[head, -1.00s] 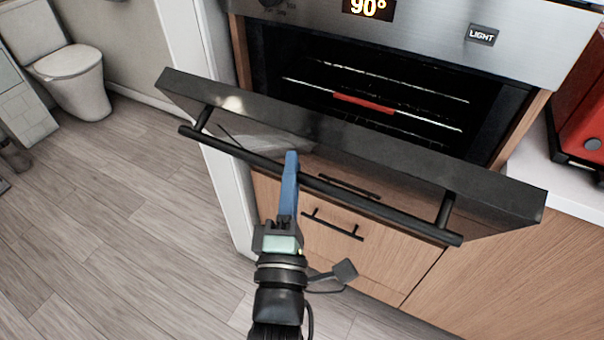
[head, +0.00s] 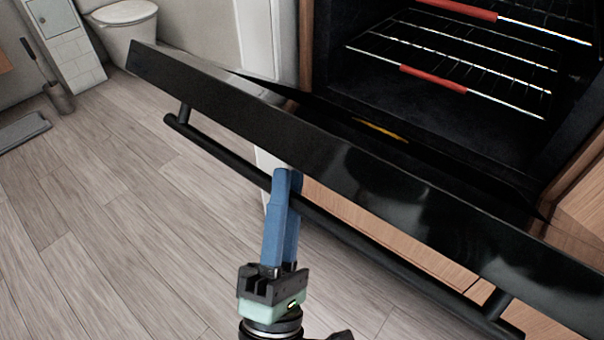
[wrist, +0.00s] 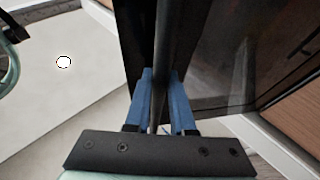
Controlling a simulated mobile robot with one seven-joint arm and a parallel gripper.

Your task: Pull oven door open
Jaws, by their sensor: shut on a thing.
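The black oven door (head: 330,165) is tilted well open, hinged at its lower edge, with the dark oven cavity (head: 440,125) showing behind it. A black bar handle (head: 370,245) runs along the door's outer face on two short posts. My gripper (head: 284,180) with blue fingers is shut on the handle left of its middle. In the wrist view, the handle (wrist: 161,50) passes between the two blue fingers (wrist: 160,88). The fingers partly hide the handle in the head view.
Wire racks with red front strips (head: 433,79) are inside the oven. Wooden cabinet fronts (head: 400,235) lie below the door. A toilet (head: 125,25) and a toilet brush holder (head: 58,97) stand at the far left.

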